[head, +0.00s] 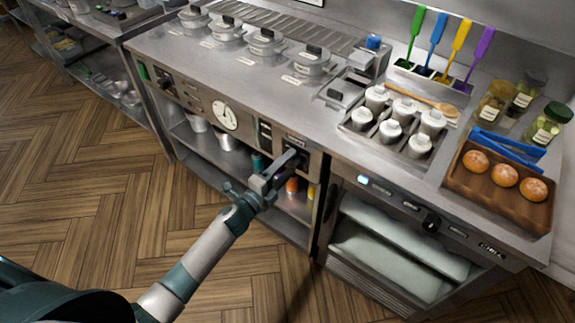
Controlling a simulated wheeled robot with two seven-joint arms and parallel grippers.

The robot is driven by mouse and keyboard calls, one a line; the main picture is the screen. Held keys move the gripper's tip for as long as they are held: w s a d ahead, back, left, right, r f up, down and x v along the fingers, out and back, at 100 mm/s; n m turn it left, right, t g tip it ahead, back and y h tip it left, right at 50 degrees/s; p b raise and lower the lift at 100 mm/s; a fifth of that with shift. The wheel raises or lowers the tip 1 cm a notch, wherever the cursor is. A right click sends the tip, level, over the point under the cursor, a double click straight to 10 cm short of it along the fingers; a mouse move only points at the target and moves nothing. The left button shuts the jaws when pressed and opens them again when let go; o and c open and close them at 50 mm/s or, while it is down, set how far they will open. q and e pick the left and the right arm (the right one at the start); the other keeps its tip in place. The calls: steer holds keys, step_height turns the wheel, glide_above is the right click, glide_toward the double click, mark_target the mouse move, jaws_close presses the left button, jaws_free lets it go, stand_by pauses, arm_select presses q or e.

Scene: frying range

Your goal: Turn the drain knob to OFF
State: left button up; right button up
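My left gripper (289,159) reaches in from the lower left to the front panel of the steel frying range (190,95). Its fingertips are at a dark control (302,157) at the right end of that panel, below a small label. The gripper partly covers this control, which appears to be the drain knob. I cannot read its label or its setting, nor tell whether the fingers touch it or how far apart they are. My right gripper is not in view.
A white round dial (224,116) and a black knob (165,83) sit further left on the panel. Bottles and pots stand on the shelf below. A warming cabinet (400,240) with its own black knob (431,222) is on the right. The wooden floor in front is clear.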

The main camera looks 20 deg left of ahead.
arm_select(q)
steer(key=shift+s, duration=0.2)
steer(key=shift+s+a, duration=0.25)
steer(key=shift+s, duration=0.35)
steer(key=b+v, duration=0.3)
steer(key=v, duration=1.2)
steer(key=shift+s+a, duration=0.2)
steer(key=shift+s, duration=0.15)
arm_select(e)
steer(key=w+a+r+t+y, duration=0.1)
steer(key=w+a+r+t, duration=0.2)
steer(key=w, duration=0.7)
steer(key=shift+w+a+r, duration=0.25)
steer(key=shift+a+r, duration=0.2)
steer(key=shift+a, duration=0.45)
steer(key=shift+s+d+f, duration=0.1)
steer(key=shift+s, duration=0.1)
